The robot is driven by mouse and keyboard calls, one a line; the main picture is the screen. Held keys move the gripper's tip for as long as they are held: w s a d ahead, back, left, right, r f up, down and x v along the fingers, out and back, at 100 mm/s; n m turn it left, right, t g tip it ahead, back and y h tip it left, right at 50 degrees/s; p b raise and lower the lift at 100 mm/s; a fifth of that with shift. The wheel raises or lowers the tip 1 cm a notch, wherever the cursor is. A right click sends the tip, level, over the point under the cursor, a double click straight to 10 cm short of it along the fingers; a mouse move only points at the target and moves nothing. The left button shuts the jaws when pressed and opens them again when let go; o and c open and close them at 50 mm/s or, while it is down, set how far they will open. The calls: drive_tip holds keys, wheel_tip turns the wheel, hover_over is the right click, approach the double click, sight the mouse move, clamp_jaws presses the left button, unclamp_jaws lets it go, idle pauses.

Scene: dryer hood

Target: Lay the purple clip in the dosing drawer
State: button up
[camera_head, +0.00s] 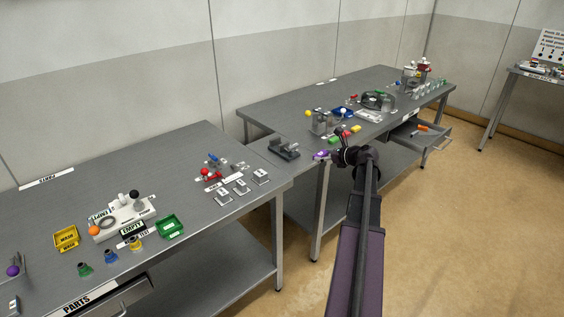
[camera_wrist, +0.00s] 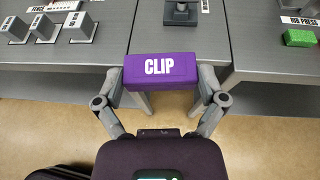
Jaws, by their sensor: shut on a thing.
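The purple clip (camera_wrist: 160,72), a block with the white word CLIP, is held between the two fingers of my gripper (camera_wrist: 161,86). In the head view the clip (camera_head: 321,155) shows small at the end of my gripper (camera_head: 337,156), near the front edge at the left end of the far table. The wrist view shows floor and table edges below and beyond it. An open drawer (camera_head: 437,134) sticks out under the far table, to the right of my gripper, with an orange item (camera_head: 423,128) inside. Its label is too small to read.
The far table (camera_head: 280,112) carries a grey fixture (camera_head: 284,148), coloured blocks and a green arch-shaped device (camera_head: 378,100). The near table (camera_head: 190,150) holds stands, trays and a PARTS drawer (camera_head: 110,299). Open floor lies to the right of my arm.

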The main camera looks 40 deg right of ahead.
drive_tip(key=d+f+m+h+b, duration=0.1)
drive_tip(key=d+f+b, duration=0.2)
drive_tip(key=d, duration=0.6)
drive_tip(key=shift+w+f, duration=0.15)
drive_tip(key=shift+f, duration=0.45)
drive_tip(key=b, duration=0.1)
approach(291, 162)
drive_tip(key=w, duration=0.1)
drive_tip(key=w+r, duration=0.1)
drive_tip(key=w, duration=0.2)
drive_tip(key=shift+w+a+r, duration=0.25)
drive_tip(key=shift+a+r, duration=0.1)
drive_tip(key=shift+f+b, duration=0.15)
drive_tip(key=shift+b, duration=0.2)
drive_tip(key=shift+f+b, duration=1.65)
drive_tip(key=shift+f, duration=0.1)
drive_tip(key=o, duration=0.4)
drive_tip(key=shift+o, duration=0.2)
